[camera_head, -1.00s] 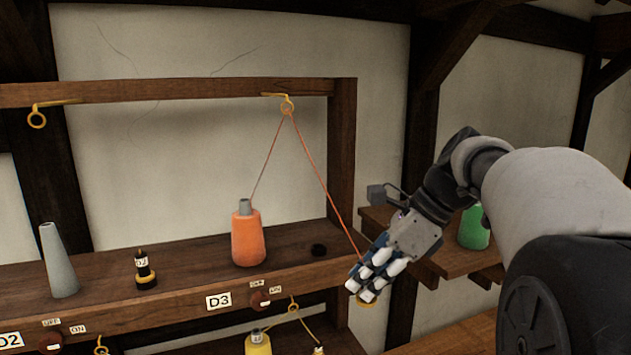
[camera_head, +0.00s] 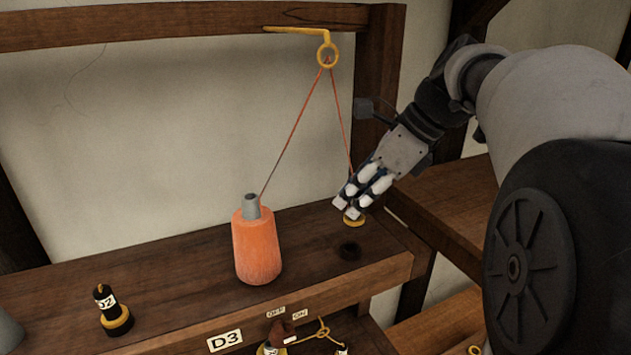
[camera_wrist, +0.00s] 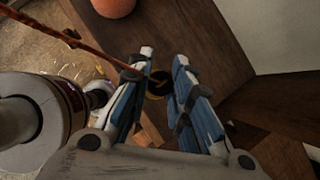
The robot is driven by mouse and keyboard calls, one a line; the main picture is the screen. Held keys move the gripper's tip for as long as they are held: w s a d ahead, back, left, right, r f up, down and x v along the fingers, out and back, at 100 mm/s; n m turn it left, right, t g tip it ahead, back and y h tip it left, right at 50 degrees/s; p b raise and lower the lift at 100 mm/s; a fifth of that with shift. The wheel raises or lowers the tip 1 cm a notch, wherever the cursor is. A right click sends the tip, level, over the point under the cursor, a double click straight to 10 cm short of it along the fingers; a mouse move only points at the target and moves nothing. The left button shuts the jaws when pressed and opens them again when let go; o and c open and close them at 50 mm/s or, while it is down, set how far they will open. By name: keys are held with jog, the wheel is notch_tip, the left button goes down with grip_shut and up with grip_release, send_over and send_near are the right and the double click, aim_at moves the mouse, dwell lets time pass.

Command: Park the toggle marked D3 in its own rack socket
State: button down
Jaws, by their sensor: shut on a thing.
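My gripper (camera_head: 352,200) is shut on a toggle, whose yellow collar (camera_head: 354,220) shows below the fingertips. The toggle also shows between the fingers in the wrist view (camera_wrist: 157,90), with a dark part and a yellow ring; its marking is hidden or unreadable. An orange cord (camera_head: 341,120) runs from the toggle up through a yellow guide eye (camera_head: 328,55) and down to an orange yarn cone (camera_head: 257,247). A dark round socket (camera_head: 350,251) sits in the shelf just below the toggle, apart from it. A D3 label (camera_head: 225,340) is on the shelf's front.
A black toggle marked D2 (camera_head: 110,308) with a yellow collar stands on the shelf (camera_head: 180,275) at left. A red-brown OFF/ON switch (camera_head: 280,331) is on the shelf front. A wooden post (camera_head: 379,90) stands behind my gripper. The shelf between the cone and the socket is clear.

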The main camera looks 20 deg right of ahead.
aim_at(361, 216)
jog(key=shift+s+f, duration=0.1)
jog(key=shift+f, duration=0.4)
jog(key=f+b, duration=0.2)
jog(key=f, duration=0.1)
jog(key=shift+w, duration=0.3)
jog(key=shift+s+f+b, duration=0.15)
jog(key=shift+f+b, duration=0.5)
jog(key=shift+b, duration=0.4)
jog(key=shift+p, duration=0.75)
jog(key=shift+f+b, duration=0.35)
jog(key=shift+f, duration=0.2)
jog(key=c, duration=1.8)
grip_release()
jog(key=shift+o, duration=0.2)
jog(key=shift+r, duration=0.1)
